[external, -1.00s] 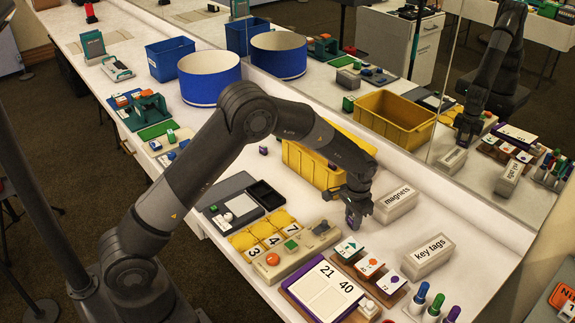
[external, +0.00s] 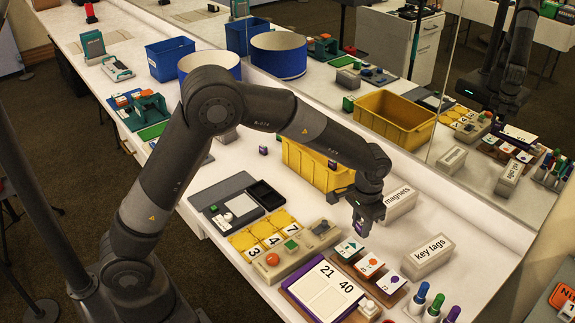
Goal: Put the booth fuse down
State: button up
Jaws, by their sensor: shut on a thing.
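The fuse appears held above the counter; the exact gap is hard to tell.
The "magnets" box (external: 401,205) and yellow bin (external: 308,168) stand behind my gripper. Small cards (external: 369,265) on a stand, a "key tags" box (external: 428,257) and a purple-edged board (external: 325,289) lie nearby. A mirror runs along the back.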

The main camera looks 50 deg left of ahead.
aim_at(361, 221)
jog(key=r, duration=0.5)
jog(key=shift+w+a, duration=0.3)
jog(key=shift+a, duration=0.05)
jog(key=w+a+n, duration=0.1)
jog(key=w+a, duration=0.5)
jog(key=a, duration=0.6)
jog(key=w+a+n, duration=0.1)
jog(key=w+a, duration=0.4)
jog(key=a, duration=0.7)
jog(key=w+a+n, duration=0.1)
jog(key=w+a, duration=0.5)
jog(key=a, duration=0.6)
jog(key=f, duration=1.1)
jog(key=shift+s+d, duration=0.15)
jog(key=shift+d, duration=0.05)
jog(key=shift+f, duration=2.2)
jog(key=shift+f, duration=0.15)
jog(key=o, duration=0.9)
jog(key=shift+o, duration=0.2)
